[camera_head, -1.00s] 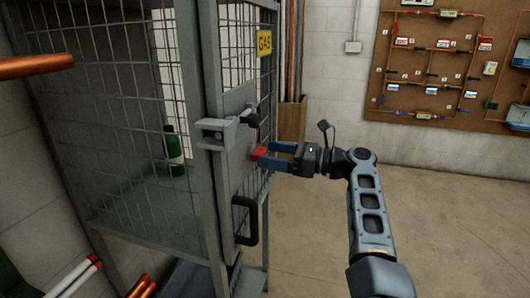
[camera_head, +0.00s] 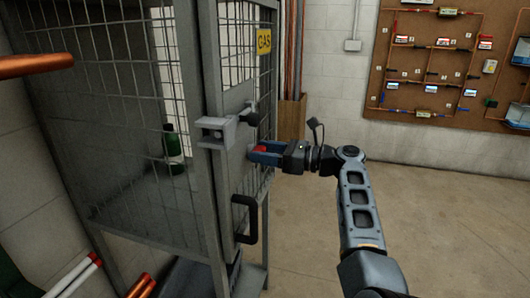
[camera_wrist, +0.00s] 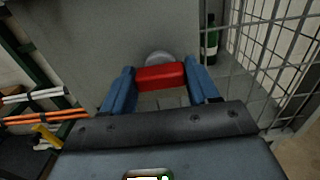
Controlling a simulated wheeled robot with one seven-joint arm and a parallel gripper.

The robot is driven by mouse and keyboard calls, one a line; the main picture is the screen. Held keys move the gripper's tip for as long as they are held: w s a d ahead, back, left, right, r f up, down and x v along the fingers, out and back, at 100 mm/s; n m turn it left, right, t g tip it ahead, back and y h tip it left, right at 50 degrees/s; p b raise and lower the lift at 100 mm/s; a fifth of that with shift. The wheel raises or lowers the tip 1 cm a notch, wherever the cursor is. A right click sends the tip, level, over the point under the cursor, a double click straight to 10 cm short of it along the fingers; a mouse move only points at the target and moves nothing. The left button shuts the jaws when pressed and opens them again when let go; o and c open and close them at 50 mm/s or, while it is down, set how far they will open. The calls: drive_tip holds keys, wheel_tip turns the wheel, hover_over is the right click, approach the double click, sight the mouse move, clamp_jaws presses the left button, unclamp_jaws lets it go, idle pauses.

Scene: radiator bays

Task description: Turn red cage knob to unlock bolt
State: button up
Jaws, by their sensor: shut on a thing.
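The red knob (camera_wrist: 160,76) sits on the grey plate of the cage door, with a round grey base behind it in the wrist view. My gripper (camera_wrist: 163,88) has its two blue fingers on either side of the knob and is shut on it. In the head view the red knob (camera_head: 259,150) is partly hidden by the fingers of my gripper (camera_head: 262,153). A grey lock housing with a bolt (camera_head: 216,132) is on the cage front, left of and above the knob. The bolt's exact position is hard to tell.
A black door handle (camera_head: 246,220) is below the knob. A yellow GAS sign (camera_head: 264,41) hangs above it. A green bottle (camera_head: 172,145) stands inside the mesh cage. Copper pipes lie at the lower left. The floor (camera_head: 310,230) to the right is clear.

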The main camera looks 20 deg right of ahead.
drive_tip(key=shift+c, duration=1.1)
drive_tip(key=shift+s+a+f+n+b, duration=0.1)
drive_tip(key=shift+n+b, duration=1.7)
drive_tip(key=shift+n, duration=1.2)
drive_tip(key=shift+a+f+n+b, duration=0.1)
drive_tip(key=shift+n+b, duration=1.75)
drive_tip(key=shift+n, duration=1.15)
drive_tip(key=shift+s+a+f+n+b, duration=0.1)
drive_tip(key=shift+n+b, duration=1.7)
drive_tip(key=shift+n, duration=1.2)
drive_tip(key=shift+r, duration=0.1)
drive_tip(key=o, duration=1.1)
drive_tip(key=shift+c, duration=0.2)
drive_tip(key=v, duration=0.7)
drive_tip(key=shift+d, duration=0.35)
